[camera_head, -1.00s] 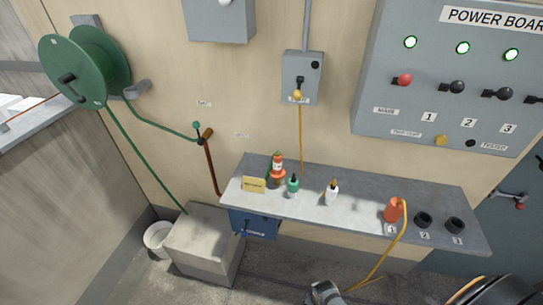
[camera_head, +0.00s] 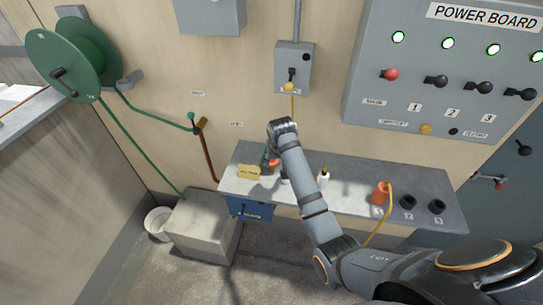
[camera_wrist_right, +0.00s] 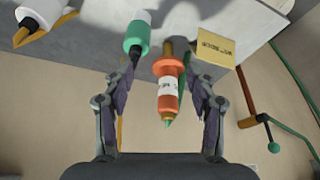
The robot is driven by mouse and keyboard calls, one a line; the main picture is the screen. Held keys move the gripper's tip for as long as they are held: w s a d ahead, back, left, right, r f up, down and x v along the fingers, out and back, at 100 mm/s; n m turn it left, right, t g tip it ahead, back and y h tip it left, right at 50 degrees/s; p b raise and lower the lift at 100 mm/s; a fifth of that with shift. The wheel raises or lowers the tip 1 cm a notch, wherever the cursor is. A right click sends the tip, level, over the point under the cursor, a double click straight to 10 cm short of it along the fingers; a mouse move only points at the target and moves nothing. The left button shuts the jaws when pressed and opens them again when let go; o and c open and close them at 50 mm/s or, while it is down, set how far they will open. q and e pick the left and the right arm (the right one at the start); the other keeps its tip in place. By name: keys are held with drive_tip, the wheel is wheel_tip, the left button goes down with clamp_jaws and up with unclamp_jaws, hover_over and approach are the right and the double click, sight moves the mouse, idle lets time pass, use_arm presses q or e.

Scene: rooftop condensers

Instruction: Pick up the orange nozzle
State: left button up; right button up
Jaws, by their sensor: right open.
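The orange nozzle (camera_wrist_right: 167,68), with a white label band and a green tip, stands on the grey shelf (camera_head: 345,200) near its left end. In the head view only part of the orange nozzle (camera_head: 274,163) shows beside my right arm. My right gripper (camera_wrist_right: 163,62) is open, with one finger on each side of the nozzle and visible gaps to it. In the wrist view a green bottle (camera_wrist_right: 137,30) is close to the left fingertip. In the head view my right arm hides the green bottle. My left gripper is not in view.
A yellow tag (camera_head: 248,172) stands just left of the nozzle. A white bottle (camera_head: 323,177) stands to the right. An orange plug (camera_head: 380,193) with a yellow cable and two black sockets (camera_head: 408,202) are further right. A green hose reel (camera_head: 72,60) hangs at left.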

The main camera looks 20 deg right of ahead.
drive_tip(key=w+a+r, duration=0.1)
drive_tip(key=w+r, duration=0.3)
drive_tip(key=r, duration=0.4)
drive_tip(key=shift+m, duration=0.3)
drive_tip(key=p+x, duration=0.1)
drive_tip(key=x, duration=0.2)
drive_tip(key=p+x, duration=0.1)
drive_tip(key=x, duration=0.3)
drive_tip(key=w+p+x, duration=0.1)
drive_tip(key=p+x, duration=0.1)
drive_tip(key=x, duration=0.1)
drive_tip(key=shift+w+d+r, duration=0.1)
drive_tip(key=shift+d, duration=0.25)
drive_tip(key=shift+w+f, duration=0.15)
drive_tip(key=shift+f, duration=0.25)
drive_tip(key=shift+r, duration=0.1)
drive_tip(key=shift+c, duration=1.2)
clamp_jaws()
